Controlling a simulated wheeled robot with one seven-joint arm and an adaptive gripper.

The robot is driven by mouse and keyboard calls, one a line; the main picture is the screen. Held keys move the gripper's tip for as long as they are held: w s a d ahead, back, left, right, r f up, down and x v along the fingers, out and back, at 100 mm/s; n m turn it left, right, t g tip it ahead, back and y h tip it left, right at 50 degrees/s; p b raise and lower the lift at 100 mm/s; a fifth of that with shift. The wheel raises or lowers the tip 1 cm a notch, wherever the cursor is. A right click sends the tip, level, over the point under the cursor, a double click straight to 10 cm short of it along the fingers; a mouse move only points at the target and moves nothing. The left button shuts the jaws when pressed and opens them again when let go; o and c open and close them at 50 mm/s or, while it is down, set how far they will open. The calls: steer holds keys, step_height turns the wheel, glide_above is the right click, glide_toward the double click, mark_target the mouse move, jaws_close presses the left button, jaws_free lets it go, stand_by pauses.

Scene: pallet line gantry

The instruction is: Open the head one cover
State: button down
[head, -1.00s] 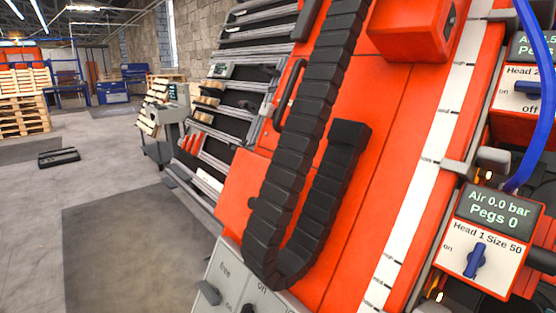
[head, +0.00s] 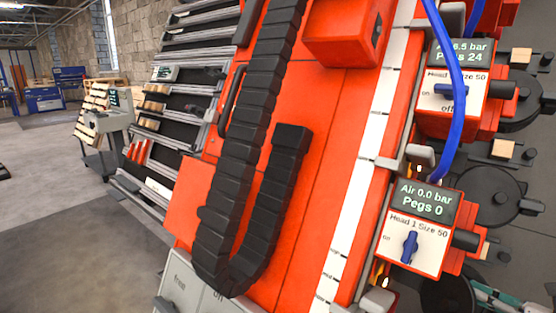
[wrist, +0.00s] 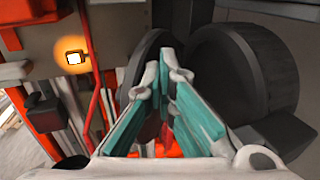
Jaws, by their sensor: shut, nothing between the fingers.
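The head one unit (head: 415,235) is an orange box with a white face reading "Head 1 Size 50" and a blue knob. Its display reads "Air 0.0 bar, Pegs 0". A dark round part (head: 445,294) shows below it, cut by the picture's bottom edge; I cannot tell for sure that it is the head one cover, or whether it is open. My gripper (head: 480,290) is at the lower right beside this part. In the wrist view my gripper (wrist: 168,62) is shut and empty, its teal-padded fingers in front of two dark round shapes (wrist: 245,70); contact is unclear.
The head two unit (head: 455,90) is above, reading about 6.5 bar and Pegs 24. Black round parts (head: 490,193) stand to its right. A blue hose (head: 455,100) hangs in front. A black cable chain (head: 245,130) lies on the orange gantry. Open floor (head: 50,190) is at left.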

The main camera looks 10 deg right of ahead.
mark_target(457, 303)
steer(key=shift+a, duration=0.1)
steer(key=shift+a+r+p, duration=0.25)
steer(key=shift+a, duration=0.25)
steer(key=shift+a+r+p, duration=0.2)
steer(key=shift+a+p, duration=0.05)
steer(key=shift+a, duration=0.25)
steer(key=shift+w+a, duration=0.1)
steer(key=shift+a, duration=0.1)
steer(key=shift+w+a+r+p, duration=0.15)
steer(key=shift+a+r+p, duration=0.05)
steer(key=shift+a, duration=0.3)
steer(key=shift+w+a+r+p, duration=0.1)
steer(key=shift+a+r+p, duration=0.1)
steer(key=shift+a, duration=0.45)
